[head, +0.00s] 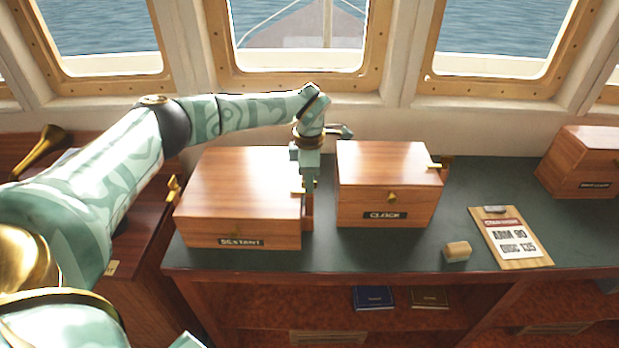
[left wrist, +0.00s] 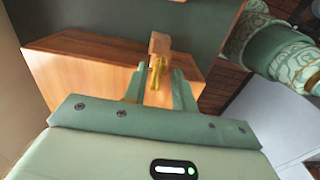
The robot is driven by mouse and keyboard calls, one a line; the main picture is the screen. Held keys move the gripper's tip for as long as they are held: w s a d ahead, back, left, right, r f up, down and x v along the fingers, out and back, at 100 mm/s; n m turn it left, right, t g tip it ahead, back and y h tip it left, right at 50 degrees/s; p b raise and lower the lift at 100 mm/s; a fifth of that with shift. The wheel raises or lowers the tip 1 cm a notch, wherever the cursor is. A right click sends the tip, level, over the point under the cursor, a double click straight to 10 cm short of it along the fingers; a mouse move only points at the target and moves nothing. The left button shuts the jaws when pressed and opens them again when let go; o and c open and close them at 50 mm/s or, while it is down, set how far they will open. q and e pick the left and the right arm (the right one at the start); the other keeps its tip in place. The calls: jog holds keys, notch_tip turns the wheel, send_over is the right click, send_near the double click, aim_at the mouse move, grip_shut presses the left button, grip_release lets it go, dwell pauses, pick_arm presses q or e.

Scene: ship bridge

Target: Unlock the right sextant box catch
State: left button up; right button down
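The sextant box (head: 235,195) is a closed wooden box with a dark name plate on its front, left on the green-topped desk. Its right side faces my left gripper (head: 303,190), which points down there from above. In the left wrist view, the box's wooden side (left wrist: 85,75) fills the middle. The brass right catch (left wrist: 158,74), with a small wooden block (left wrist: 160,43) by it, stands between the two fingers of my left gripper (left wrist: 159,84). The fingers are apart, with gaps beside the catch. In the head view the gripper partly hides the catch. My right gripper is out of view.
The clock box (head: 385,180) stands close to the right of my left gripper, leaving a narrow gap. A clipboard (head: 510,238) and a small wooden block (head: 457,252) lie farther right. Another wooden box (head: 580,160) stands at the far right. Desk between is clear.

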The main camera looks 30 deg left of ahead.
pick_arm(q)
jog(key=shift+w, duration=0.1)
grip_shut()
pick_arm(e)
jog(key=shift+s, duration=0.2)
